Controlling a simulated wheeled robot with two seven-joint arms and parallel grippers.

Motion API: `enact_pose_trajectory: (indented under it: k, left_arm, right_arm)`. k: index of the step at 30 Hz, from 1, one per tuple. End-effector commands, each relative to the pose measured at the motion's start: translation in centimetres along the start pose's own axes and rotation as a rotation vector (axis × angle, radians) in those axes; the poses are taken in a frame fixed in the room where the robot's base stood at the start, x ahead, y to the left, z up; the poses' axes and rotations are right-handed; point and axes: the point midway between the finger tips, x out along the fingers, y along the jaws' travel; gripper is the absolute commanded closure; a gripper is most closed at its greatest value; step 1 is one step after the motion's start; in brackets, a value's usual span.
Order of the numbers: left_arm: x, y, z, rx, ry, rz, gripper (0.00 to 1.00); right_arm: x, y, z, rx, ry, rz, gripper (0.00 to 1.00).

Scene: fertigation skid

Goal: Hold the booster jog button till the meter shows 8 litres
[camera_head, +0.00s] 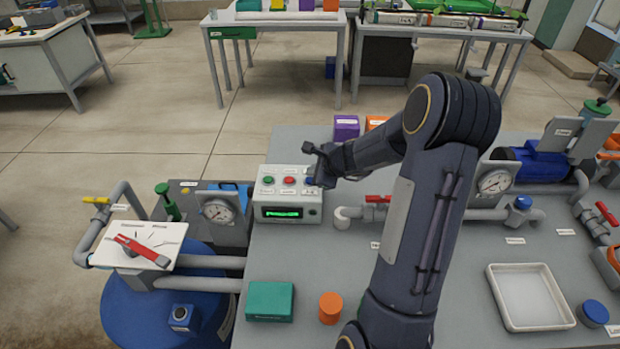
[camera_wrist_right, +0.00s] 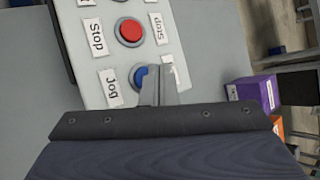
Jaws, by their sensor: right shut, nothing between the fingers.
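The control box (camera_head: 288,208) is light grey and stands at the left end of the grey table. It carries a green button, a red button and the blue jog button (camera_head: 309,181), which also shows in the right wrist view (camera_wrist_right: 139,76) beside a "Jog" label. My right gripper (camera_head: 317,168) is shut and empty, with its fingertips at the jog button, partly covering it. I cannot tell whether they touch or press it. The green-lit meter display (camera_head: 283,213) is on the box front; its digits are too small to read. My left gripper is not in view.
The red stop button (camera_wrist_right: 130,31) sits beside the jog button. Purple (camera_head: 346,128) and orange (camera_head: 375,122) boxes stand behind my right arm. A teal box (camera_head: 270,301), an orange cylinder (camera_head: 330,308) and a white tray (camera_head: 530,298) lie nearer. Pipes and gauges flank the control box.

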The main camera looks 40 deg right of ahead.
Motion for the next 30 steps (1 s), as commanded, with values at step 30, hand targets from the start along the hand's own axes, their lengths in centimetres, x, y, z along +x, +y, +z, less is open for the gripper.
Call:
enact_pose_trajectory:
  k: [30]
  left_arm:
    - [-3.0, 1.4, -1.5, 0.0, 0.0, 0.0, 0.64]
  right_arm:
    - [-3.5, -2.0, 3.0, -0.035, -0.019, 0.001, 1.0]
